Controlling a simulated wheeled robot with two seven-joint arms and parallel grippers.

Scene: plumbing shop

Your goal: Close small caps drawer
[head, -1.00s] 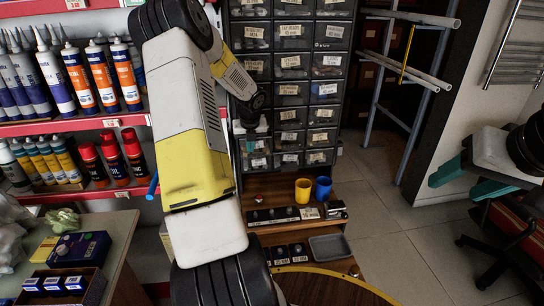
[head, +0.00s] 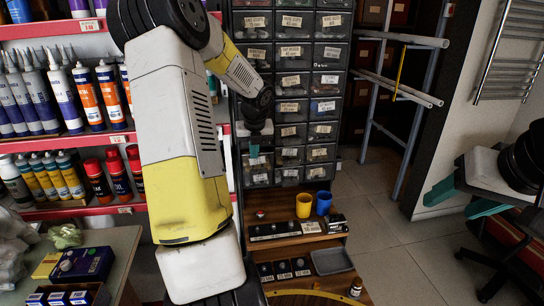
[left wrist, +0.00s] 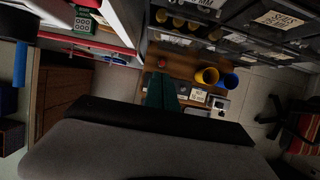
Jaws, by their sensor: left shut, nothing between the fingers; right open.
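The dark drawer cabinet (head: 292,80) stands behind my left arm, with labelled drawers in columns. I cannot read which label is small caps. My left gripper (head: 254,152) is shut and empty, teal fingers pointing down in front of the lower left column. I cannot tell whether it touches a drawer. In the left wrist view its teal fingers (left wrist: 162,92) show over the wooden shelf, and a row of drawers with yellowish round pieces (left wrist: 178,22) is at the top. How far any drawer is pulled out is unclear. My right gripper (head: 462,192) is open and empty at the right.
A yellow cup (head: 304,205) and a blue cup (head: 324,203) stand on the wooden shelf (head: 275,217) below the drawers. Shelves of cartridges (head: 57,92) are at the left. A pipe rack (head: 400,90) stands at the right. The tiled floor there is partly clear.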

